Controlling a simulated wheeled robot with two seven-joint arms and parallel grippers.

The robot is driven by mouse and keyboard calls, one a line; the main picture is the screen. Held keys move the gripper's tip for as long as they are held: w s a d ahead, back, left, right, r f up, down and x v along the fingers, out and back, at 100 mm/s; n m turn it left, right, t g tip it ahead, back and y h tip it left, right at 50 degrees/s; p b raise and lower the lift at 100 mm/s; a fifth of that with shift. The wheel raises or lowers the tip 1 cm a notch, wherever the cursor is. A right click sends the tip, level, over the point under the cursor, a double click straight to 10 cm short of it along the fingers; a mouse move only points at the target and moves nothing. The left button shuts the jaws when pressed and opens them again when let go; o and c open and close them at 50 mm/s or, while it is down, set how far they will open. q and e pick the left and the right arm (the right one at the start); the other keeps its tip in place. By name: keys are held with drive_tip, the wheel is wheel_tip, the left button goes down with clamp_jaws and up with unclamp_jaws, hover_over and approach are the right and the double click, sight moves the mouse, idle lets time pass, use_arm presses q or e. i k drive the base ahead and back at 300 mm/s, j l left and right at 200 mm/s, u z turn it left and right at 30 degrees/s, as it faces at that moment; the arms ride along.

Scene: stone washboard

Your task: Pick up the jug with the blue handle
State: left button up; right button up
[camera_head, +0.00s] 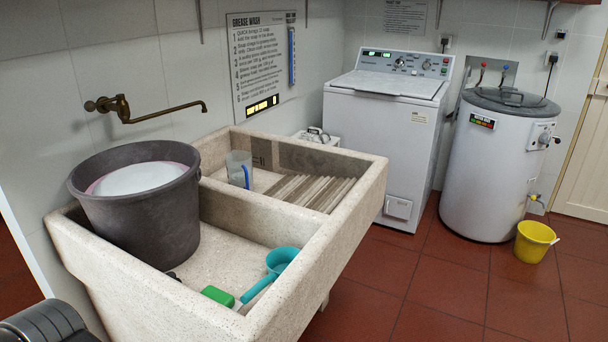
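The jug with the blue handle (238,168) is a clear, greyish jug standing upright in the far compartment of the stone sink (372,178). Its blue handle is on the side towards the camera. It stands near the divider, left of the ribbed washboard slope (308,191). Nothing touches it that I can see; its base is partly hidden by the divider. Neither of my grippers is in view.
A big dark bucket (150,222) with whitish contents stands in the near compartment, with a teal dipper (281,260) and green block (217,296). A brass tap (160,110) juts out above. A washing machine (385,135), boiler (495,170) and yellow bucket (534,243) stand right.

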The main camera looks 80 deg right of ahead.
sight(239, 167)
drive_tip(key=z, duration=2.4)
